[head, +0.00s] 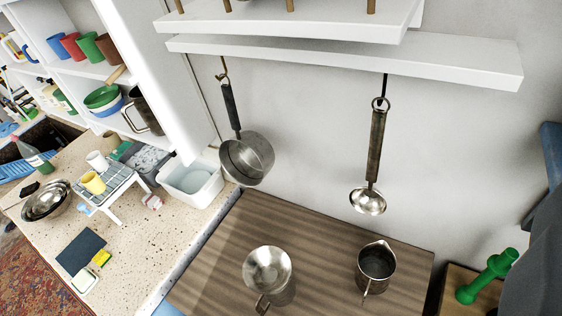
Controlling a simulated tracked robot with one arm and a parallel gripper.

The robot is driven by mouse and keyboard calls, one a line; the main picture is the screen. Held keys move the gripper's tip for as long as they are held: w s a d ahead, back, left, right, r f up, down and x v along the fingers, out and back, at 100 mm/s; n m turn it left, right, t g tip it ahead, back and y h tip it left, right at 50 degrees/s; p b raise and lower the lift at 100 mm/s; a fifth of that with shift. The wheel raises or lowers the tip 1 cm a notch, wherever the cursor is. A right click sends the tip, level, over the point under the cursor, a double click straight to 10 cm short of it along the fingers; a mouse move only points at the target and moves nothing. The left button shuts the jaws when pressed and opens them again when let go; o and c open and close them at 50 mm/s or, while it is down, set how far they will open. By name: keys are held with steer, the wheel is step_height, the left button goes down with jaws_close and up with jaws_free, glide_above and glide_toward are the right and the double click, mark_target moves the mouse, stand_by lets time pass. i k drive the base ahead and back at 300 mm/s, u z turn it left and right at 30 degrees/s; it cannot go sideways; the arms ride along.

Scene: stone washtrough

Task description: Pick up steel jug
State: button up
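A small steel jug (376,263) with a pouring lip and a handle stands upright on the brown wooden worktop (325,262), right of centre near the bottom. A second steel vessel (268,272), with a wide shiny top and a handle, stands to its left on the same worktop. A darker metal jug or mug (144,110) with a handle stands on the white shelf at the left. My gripper is not in view, so its distance from these vessels and its state do not show.
A saucepan (247,158) and a ladle (368,200) hang above the worktop, below white shelves (345,62). A speckled counter (135,235) at left holds bowls, cups and tubs. A green dumbbell-shaped object (487,276) and a dark grey shape are at right.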

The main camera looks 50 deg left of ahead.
mark_target(377, 262)
steer(key=u, duration=0.85)
steer(key=k, duration=1.15)
steer(key=u, duration=0.5)
steer(key=i, duration=0.55)
steer(key=z, duration=0.4)
